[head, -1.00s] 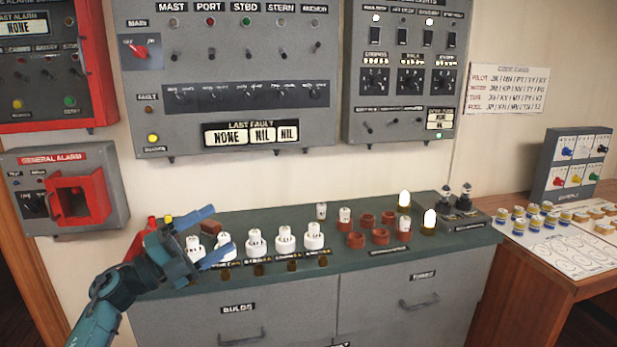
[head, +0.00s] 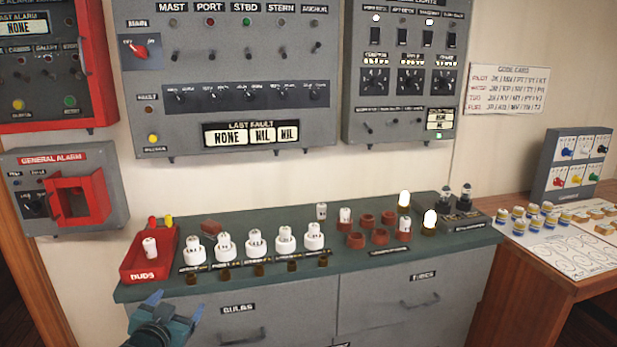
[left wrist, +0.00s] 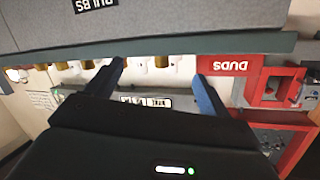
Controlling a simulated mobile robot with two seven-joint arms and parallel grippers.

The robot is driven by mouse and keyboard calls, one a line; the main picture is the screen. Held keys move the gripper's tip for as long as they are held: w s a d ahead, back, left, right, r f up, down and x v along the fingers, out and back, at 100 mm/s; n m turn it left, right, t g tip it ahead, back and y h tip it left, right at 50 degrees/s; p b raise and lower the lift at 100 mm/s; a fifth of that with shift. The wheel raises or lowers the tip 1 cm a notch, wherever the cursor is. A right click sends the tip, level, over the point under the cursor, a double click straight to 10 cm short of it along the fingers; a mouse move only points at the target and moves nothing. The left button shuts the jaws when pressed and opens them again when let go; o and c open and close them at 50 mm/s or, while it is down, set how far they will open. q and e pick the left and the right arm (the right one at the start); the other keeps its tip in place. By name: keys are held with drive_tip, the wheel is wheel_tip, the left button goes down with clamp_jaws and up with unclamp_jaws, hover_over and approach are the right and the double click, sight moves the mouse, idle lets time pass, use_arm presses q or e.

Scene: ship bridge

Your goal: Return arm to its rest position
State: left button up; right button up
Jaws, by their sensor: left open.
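My left gripper (head: 172,306) is at the bottom left of the head view, in front of the BULBS drawer and below the green countertop (head: 330,262). Its blue fingers are apart with nothing between them. In the left wrist view the two fingers (left wrist: 160,90) are spread, with the counter's front edge (left wrist: 260,45) above them, the picture being upside down. My right gripper is in neither view.
A red DUDS tray (head: 133,276) with a white bulb (head: 150,247) stands at the counter's left end. White bulb holders (head: 255,243) and red rings (head: 380,236) line the counter. Grey drawers (head: 250,318) lie below. A wooden table (head: 570,280) stands right.

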use_arm(q)
drive_tip(key=s+d+f+g+h, duration=0.1)
drive_tip(key=s+d+f, duration=0.3)
drive_tip(key=s+f, duration=0.25)
drive_tip(key=s+d+f+g+h, duration=0.1)
drive_tip(key=s+d+f, duration=0.35)
drive_tip(key=s, duration=0.35)
drive_tip(key=s+d+f+g, duration=0.1)
drive_tip(key=s+d, duration=0.2)
drive_tip(key=s, duration=0.5)
drive_tip(key=s+d+f+g+h, duration=0.1)
drive_tip(key=s+d+f, duration=0.1)
drive_tip(key=s, duration=0.7)
drive_tip(key=shift+s+d+f+n+g, duration=0.2)
drive_tip(key=shift+d+n+g, duration=0.15)
drive_tip(key=shift+d, duration=0.25)
